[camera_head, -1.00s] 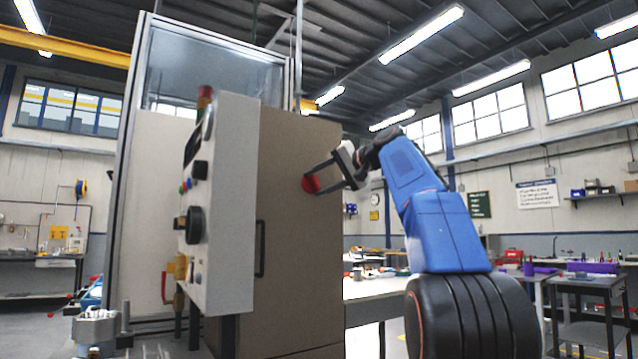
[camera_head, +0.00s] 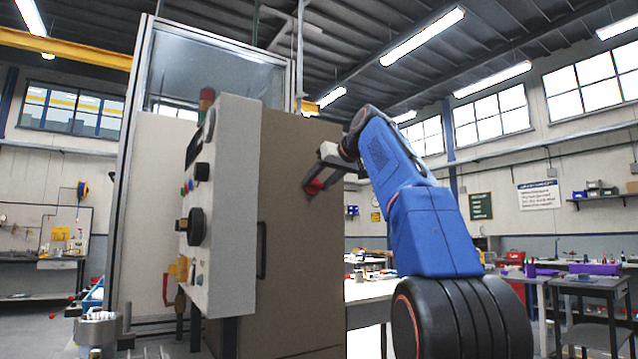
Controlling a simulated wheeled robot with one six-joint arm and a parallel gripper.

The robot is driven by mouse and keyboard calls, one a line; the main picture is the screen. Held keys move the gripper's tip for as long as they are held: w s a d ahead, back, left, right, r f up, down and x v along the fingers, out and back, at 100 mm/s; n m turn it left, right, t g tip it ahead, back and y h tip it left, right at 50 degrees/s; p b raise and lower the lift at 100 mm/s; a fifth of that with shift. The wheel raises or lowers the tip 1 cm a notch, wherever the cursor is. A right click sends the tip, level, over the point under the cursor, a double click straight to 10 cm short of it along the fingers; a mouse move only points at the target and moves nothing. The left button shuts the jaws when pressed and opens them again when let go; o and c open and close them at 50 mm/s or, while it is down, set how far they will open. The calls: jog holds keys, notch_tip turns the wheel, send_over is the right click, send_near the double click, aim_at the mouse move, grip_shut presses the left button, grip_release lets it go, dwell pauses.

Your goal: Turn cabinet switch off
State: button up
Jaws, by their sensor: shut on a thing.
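The cabinet (camera_head: 285,255) is a tall brown box with a dark vertical handle on its front. Its switch (camera_head: 312,187) is a small red part high on the brown face, right of centre. My gripper (camera_head: 316,178) reaches in from the right and is shut on the red switch. The fingers cover part of the switch, and its exact angle is hard to read at this size.
A pale control panel (camera_head: 226,230) with a black knob, coloured buttons and a red lamp stands left of the cabinet. Behind it is a glazed metal frame (camera_head: 212,65). Worktables (camera_head: 372,288) stand to the right.

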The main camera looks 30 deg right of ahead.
jog(key=shift+f+n+h, duration=0.1)
jog(key=shift+n+h, duration=0.2)
jog(key=shift+n, duration=0.1)
dwell(0.3)
jog(key=o, duration=1)
jog(key=v, duration=1.7)
jog(key=shift+s, duration=0.1)
jog(key=shift+a, duration=0.1)
